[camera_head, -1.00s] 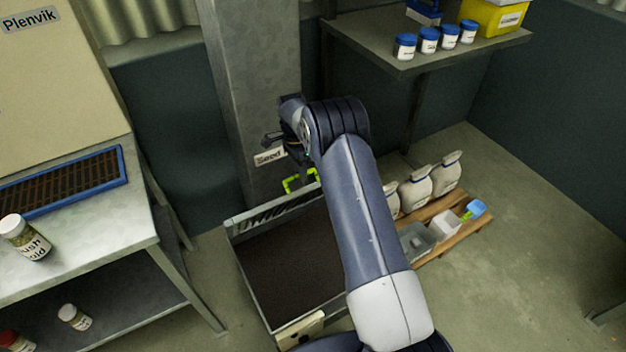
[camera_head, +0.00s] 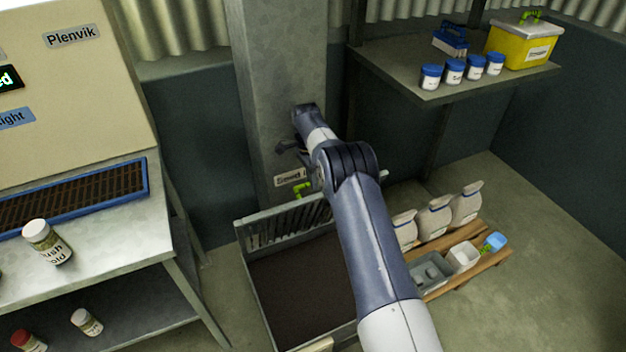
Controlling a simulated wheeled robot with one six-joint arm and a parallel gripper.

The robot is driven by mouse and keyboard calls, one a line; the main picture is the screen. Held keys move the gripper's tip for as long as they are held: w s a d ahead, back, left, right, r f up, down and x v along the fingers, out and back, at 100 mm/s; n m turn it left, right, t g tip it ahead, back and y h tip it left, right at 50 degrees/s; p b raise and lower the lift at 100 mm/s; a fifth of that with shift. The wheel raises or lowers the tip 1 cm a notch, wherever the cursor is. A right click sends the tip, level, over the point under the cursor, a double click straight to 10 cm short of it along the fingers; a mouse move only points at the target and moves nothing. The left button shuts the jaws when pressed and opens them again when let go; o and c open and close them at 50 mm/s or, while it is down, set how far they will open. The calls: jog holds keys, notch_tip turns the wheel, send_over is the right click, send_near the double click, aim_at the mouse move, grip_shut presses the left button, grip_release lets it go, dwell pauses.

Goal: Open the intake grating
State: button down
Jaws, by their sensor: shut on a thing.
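The intake grating (camera_head: 285,226) is a grey slotted metal panel standing steeply along the back edge of the open intake bin (camera_head: 240,262). Dark brown material fills the bin below it. A bright green handle (camera_head: 302,189) shows at the grating's top, in front of the grey pillar and partly covered by my arm. My gripper (camera_head: 304,172) is at this handle and shut on it. Its fingertips are mostly hidden behind my wrist and forearm, which reach in from the lower right. The right part of the grating is also hidden by my arm.
A grey pillar (camera_head: 277,90) with a "Seed" label (camera_head: 290,179) stands close behind the bin. A metal table (camera_head: 110,225) with jars is on the left. A shelf (camera_head: 400,75) juts out above right. A pallet (camera_head: 470,255) with sacks and tubs lies right of the bin.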

jog(key=shift+s+f, duration=0.15)
jog(key=shift+f, duration=0.35)
jog(key=c, duration=1.8)
grip_release()
jog(key=shift+o, duration=0.6)
jog(key=shift+w+f, duration=0.15)
jog(key=shift+w, duration=0.05)
jog(key=shift+o, duration=1.4)
jog(key=shift+r, duration=0.3)
jog(key=shift+r, duration=0.1)
notch_tip(320, 180, up, 10)
jog(key=w+p, duration=0.2)
jog(key=shift+a+r+p, duration=0.15)
jog(key=shift+a+p, duration=0.25)
